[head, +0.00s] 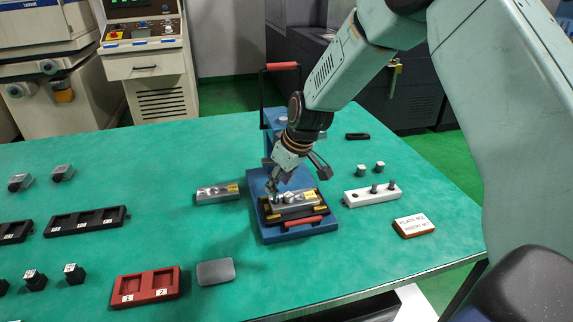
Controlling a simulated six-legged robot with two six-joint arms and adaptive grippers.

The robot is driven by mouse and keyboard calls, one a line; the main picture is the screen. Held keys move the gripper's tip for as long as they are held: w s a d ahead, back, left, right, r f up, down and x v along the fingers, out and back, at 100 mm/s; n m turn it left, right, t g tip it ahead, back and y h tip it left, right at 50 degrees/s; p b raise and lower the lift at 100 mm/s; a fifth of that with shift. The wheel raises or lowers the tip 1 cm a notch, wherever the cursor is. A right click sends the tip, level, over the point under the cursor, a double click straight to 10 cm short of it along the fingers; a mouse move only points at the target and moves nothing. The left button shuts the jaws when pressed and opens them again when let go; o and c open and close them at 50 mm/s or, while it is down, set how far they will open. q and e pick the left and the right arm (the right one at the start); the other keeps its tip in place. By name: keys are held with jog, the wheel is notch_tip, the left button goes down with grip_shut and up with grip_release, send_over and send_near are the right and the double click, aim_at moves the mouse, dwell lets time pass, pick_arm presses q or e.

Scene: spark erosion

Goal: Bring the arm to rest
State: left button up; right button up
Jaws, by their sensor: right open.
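My right arm comes in from the right side of the head view. Its gripper (291,180) points down over the blue press fixture (258,215), with its jaws open. A grey metal block (296,206) with a yellow label sits in the black holder of the fixture, right under the gripper. Small round parts show at the block's top, close to the fingers. I cannot tell whether the fingers touch them. My left gripper is not in view.
A similar metal block (217,193) lies left of the fixture. A white pin block (372,194), two small cylinders and a labelled plate (414,226) lie to the right. A red two-slot tray (148,287), a grey pad (215,271) and black trays (88,221) lie to the left.

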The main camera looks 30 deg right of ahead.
jog(key=v, duration=0.8)
dwell(0.4)
